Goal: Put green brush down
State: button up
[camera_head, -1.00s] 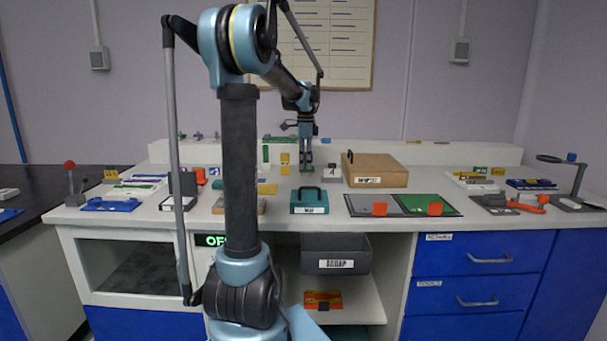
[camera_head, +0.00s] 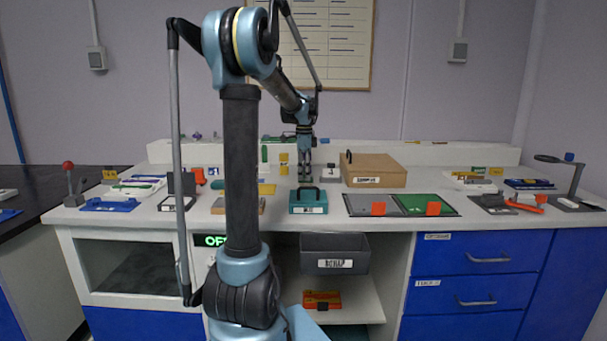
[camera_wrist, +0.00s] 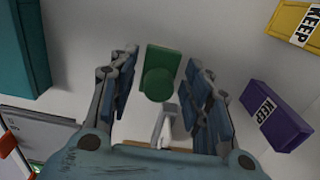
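My gripper (camera_wrist: 162,90) points down close above the bench in the wrist view, its two fingers spread apart. The green brush (camera_wrist: 163,62), a green block with a round green knob, shows between the fingers. Narrow gaps seem to show on both sides of it. Whether its underside rests on the bench top cannot be seen clearly. In the head view my gripper (camera_head: 305,175) is over the white bench behind the teal box (camera_head: 308,203), and the brush is too small there to make out.
A purple KEEP block (camera_wrist: 275,115) and a yellow KEEP block (camera_wrist: 296,25) lie right of the gripper in the wrist view; the teal box (camera_wrist: 22,50) is at left. A wooden box (camera_head: 375,170) and grey and green mats (camera_head: 425,202) stand right in the head view.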

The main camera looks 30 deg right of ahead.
jog(key=shift+r, duration=0.1)
notch_tip(320, 180, up, 12)
dwell(0.6)
dwell(0.4)
